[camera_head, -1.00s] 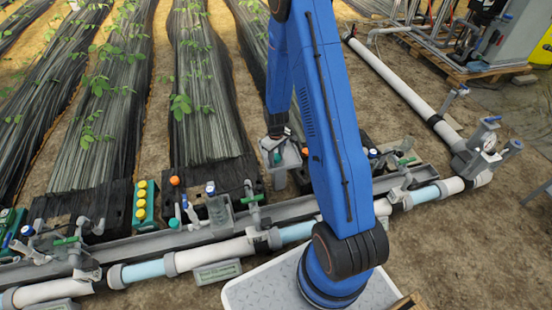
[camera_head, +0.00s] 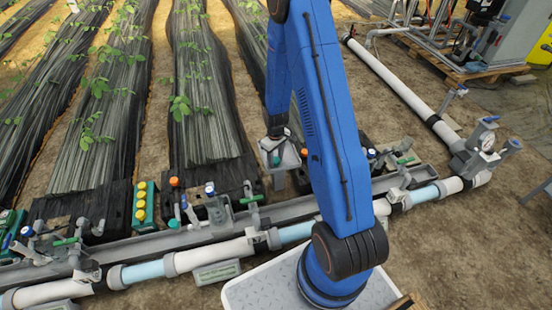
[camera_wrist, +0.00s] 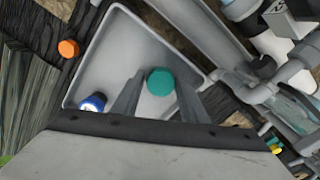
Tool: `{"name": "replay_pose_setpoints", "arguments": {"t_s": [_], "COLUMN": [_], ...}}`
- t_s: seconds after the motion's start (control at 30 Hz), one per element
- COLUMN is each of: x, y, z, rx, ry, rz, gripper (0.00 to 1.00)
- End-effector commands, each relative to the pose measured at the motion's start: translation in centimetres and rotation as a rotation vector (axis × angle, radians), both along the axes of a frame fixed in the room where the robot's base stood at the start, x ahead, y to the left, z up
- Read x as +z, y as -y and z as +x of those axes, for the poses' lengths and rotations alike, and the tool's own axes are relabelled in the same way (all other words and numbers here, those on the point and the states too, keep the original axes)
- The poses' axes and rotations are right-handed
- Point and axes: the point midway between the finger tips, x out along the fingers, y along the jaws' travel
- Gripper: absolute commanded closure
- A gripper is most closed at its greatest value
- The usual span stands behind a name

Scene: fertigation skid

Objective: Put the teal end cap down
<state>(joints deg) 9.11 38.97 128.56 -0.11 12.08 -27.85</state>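In the wrist view, the round teal end cap (camera_wrist: 160,82) sits between the tips of my gripper's two grey fingers (camera_wrist: 159,92), which appear to close on its sides. A pale grey tray (camera_wrist: 112,28) with raised rims lies beneath it in that view; the gap between cap and tray is hard to judge. In the head view, my gripper (camera_head: 280,152) hangs at the far side of the pipe line, left of my blue arm, with a small teal patch at its lower end. The cap's underside is hidden.
A blue-and-white cap (camera_wrist: 92,103) shows at the tray's left side, and an orange cap (camera_wrist: 68,48) lies outside it. Grey pipes (camera_wrist: 290,75) run at the right. In the head view, yellow-topped bottles (camera_head: 141,203) and valves stand left of my gripper.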

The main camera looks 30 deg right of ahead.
Motion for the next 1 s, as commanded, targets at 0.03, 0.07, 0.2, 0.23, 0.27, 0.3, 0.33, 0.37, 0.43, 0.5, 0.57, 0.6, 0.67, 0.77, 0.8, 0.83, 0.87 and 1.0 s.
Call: {"name": "replay_pose_setpoints", "arguments": {"t_s": [0.03,0.07,0.2,0.23,0.27,0.3,0.33,0.37,0.43,0.5,0.57,0.6,0.67,0.77,0.8,0.83,0.87,1.0], "x": [-0.8,-0.8,-0.8,-0.8,-0.8,-0.7,-0.7,-0.6,-0.2,0.5,1.3,2.0,3.0,4.7,5.4,5.9,6.4,8.7], "y": [-0.3,-0.3,-0.4,-0.4,-0.4,-0.4,-0.4,-0.4,-0.4,-0.4,-0.4,-0.4,-0.3,-0.3,-0.2,-0.2,-0.2,-0.2], "z": [-0.2,-0.2,-0.2,-0.2,-0.2,-0.2,-0.2,-0.2,-0.2,-0.2,-0.2,-0.1,-0.2,-0.1,-0.1,-0.1,-0.2,-0.2], "rx": [-0.001,-0.001,0.000,0.000,0.000,0.000,0.000,0.000,0.000,0.001,0.001,0.001,0.001,0.001,0.000,0.000,0.000,0.000], "ry": [-0.007,-0.007,-0.007,-0.007,-0.007,-0.007,-0.006,-0.006,-0.006,-0.006,-0.006,-0.005,-0.005,-0.005,-0.003,-0.003,-0.004,-0.003], "rz": [0.002,0.002,0.002,0.002,0.002,0.002,0.002,0.002,0.001,0.002,0.002,0.002,0.002,0.002,0.001,0.001,0.001,0.001], "gripper": [0.46,0.46,0.46,0.46,0.46,0.46,0.46,0.46,0.46,0.46,0.46,0.46,0.46,0.46,0.46,0.46,0.46,0.46]}}
